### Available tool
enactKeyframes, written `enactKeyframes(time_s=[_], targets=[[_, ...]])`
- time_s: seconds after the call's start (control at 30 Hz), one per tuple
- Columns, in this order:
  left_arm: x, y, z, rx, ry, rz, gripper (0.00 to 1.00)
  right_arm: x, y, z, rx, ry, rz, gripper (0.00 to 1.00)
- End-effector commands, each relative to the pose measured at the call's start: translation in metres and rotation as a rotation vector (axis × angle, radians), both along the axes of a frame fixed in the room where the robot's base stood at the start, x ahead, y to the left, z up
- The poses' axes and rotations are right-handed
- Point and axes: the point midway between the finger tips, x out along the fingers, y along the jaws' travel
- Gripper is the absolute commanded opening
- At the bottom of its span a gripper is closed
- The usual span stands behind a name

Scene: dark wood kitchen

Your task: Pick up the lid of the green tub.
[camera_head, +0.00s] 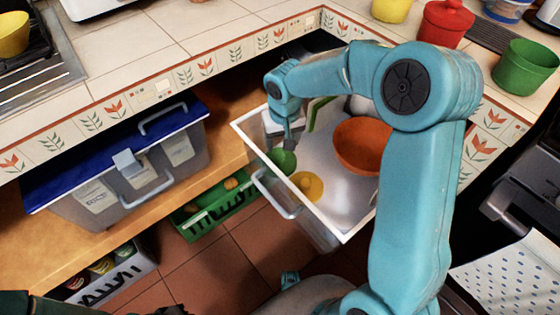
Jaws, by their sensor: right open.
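A green tub (525,68) stands on the counter at the far right. Its top looks open, and I see no lid on it. A small round dark green object (283,161) lies in the open drawer; I cannot tell whether it is a lid. My right gripper (288,143) points down over the drawer's left part, just above this green object. It is open, its fingers are small in the picture, and I cannot tell whether they touch the object. My left gripper is not in view.
The pulled-out white drawer (340,232) also holds an orange bowl (358,143) and a yellow round item (308,186). A red lidded jar (445,22) stands near the tub. A blue-lidded box (120,165) and green crate (208,212) are at left. The left counter has free room.

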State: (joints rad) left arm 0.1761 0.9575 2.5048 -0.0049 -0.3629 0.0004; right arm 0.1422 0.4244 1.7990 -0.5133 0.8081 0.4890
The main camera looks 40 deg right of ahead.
Motion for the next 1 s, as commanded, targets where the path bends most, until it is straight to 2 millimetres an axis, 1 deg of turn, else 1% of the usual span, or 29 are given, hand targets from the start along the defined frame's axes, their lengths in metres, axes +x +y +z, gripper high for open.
enactKeyframes(time_s=[0.03,0.1,0.27,0.33,0.5,0.6,0.83,0.87,0.9,0.97,1.0], targets=[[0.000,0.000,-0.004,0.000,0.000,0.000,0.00,0.001,0.000,-0.010,0.000,0.002,0.000,0.63],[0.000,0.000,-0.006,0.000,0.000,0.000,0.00,0.002,-0.001,-0.017,0.000,0.001,0.000,0.63],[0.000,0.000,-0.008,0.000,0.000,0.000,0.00,0.004,-0.002,-0.025,-0.001,0.000,-0.001,0.63],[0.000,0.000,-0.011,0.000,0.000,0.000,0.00,0.006,-0.002,-0.032,0.000,0.002,-0.001,0.63],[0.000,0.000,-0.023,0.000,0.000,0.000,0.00,0.012,-0.002,-0.060,0.000,0.003,-0.001,0.63],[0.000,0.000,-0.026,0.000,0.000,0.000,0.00,0.014,-0.003,-0.072,0.000,0.001,-0.001,0.63],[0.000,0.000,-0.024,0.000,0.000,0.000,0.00,0.015,-0.004,-0.072,0.000,-0.001,-0.001,0.63],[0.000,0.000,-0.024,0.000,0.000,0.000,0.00,0.015,-0.004,-0.072,0.000,-0.001,-0.001,0.53],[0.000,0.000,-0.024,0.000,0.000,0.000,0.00,0.015,-0.004,-0.072,0.000,-0.001,-0.001,0.40],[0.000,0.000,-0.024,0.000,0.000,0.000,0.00,0.015,-0.004,-0.072,0.000,-0.001,-0.001,0.21],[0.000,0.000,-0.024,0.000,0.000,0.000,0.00,0.015,-0.004,-0.072,0.000,-0.001,-0.001,0.08]])
